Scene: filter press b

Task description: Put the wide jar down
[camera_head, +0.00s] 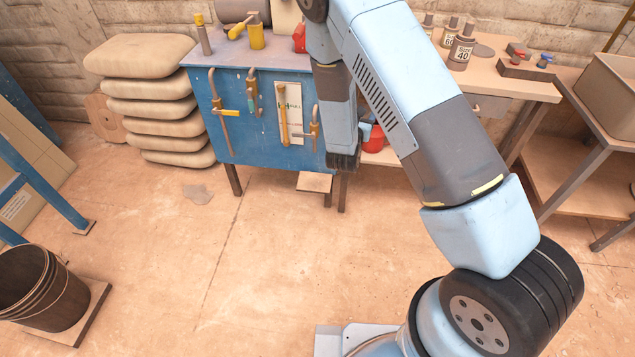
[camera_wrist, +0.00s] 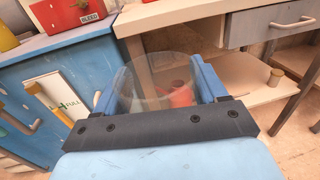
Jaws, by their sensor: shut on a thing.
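The wide jar (camera_wrist: 150,82) is a clear, see-through vessel with a broad round rim, close up in the wrist view. My gripper (camera_wrist: 157,88) is shut on it, with one blue finger on each side. The jar is held in front of the bench with the drawer, beside the blue cabinet. A red thing shows through its wall. In the head view my gripper (camera_head: 365,131) is mostly hidden behind my arm, and I cannot make out the jar there. I cannot tell whether the jar touches anything below.
The blue cabinet (camera_head: 244,118) carries tools, bottles and a red item on top. The bench (camera_head: 490,77) right of it holds several dark bottles and has a lower shelf (camera_wrist: 240,88). Stacked sacks (camera_head: 160,105) stand at left, a bucket (camera_head: 50,290) at lower left. The middle floor is clear.

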